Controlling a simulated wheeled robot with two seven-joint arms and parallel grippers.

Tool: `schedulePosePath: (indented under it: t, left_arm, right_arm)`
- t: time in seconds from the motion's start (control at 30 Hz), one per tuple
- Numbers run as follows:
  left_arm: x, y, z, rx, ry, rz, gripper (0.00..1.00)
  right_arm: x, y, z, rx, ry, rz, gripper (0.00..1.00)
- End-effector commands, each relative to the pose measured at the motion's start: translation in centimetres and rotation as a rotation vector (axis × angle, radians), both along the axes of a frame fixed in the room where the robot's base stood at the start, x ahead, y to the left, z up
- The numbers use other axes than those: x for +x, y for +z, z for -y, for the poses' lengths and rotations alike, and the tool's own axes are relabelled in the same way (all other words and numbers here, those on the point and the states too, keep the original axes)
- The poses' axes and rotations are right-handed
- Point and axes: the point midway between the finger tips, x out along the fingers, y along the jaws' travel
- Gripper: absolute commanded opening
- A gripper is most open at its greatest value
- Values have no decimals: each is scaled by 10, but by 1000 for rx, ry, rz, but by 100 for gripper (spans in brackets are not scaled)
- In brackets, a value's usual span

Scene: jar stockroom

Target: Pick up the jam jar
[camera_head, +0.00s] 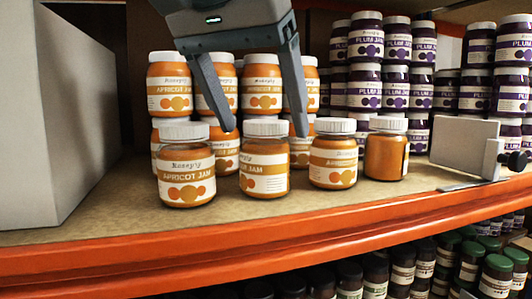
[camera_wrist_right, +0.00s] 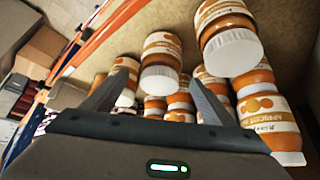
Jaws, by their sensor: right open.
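Apricot jam jars with orange contents and white lids stand on the shelf in the head view. Along the front are a left jar (camera_head: 186,175), a second jar (camera_head: 264,175), a third jar (camera_head: 333,165) and one with its label turned away (camera_head: 386,157). My right gripper (camera_head: 264,133) comes down from above, open and empty. Its fingertips show on either side of the second jar's lid, apparently not touching it. In the right wrist view, a jar (camera_wrist_right: 162,48) shows between the open fingers (camera_wrist_right: 160,77). My left gripper is in neither view.
Stacked apricot jars (camera_head: 262,85) stand behind the front ones. Plum jam jars (camera_head: 364,45) are stacked at the back right. A grey box (camera_head: 65,110) is at the left. A white plate with a black knob (camera_head: 464,142) stands at the right. The shelf has an orange front edge (camera_head: 260,248).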

Motion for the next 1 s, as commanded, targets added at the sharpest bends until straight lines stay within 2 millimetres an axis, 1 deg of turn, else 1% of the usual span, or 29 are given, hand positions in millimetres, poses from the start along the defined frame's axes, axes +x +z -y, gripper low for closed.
schedulePosePath:
  t: [0.1, 0.43, 0.57, 0.67, 0.83, 1.0]
  left_arm:
    - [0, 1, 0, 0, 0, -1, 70]
    - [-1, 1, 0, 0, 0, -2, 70]
    - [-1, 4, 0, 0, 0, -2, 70]
    - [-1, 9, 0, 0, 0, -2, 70]
    - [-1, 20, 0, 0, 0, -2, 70]
    - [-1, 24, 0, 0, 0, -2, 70]
  right_arm:
    - [3, -5, 2, -2, -1, -1, 79]
    - [3, -6, 2, -1, -1, 0, 79]
    - [4, -9, 2, -2, 0, 0, 79]
    - [6, -16, 3, -3, 1, 0, 79]
    - [10, -35, 6, -4, 1, -1, 79]
    - [19, -51, 10, -2, -1, -1, 79]
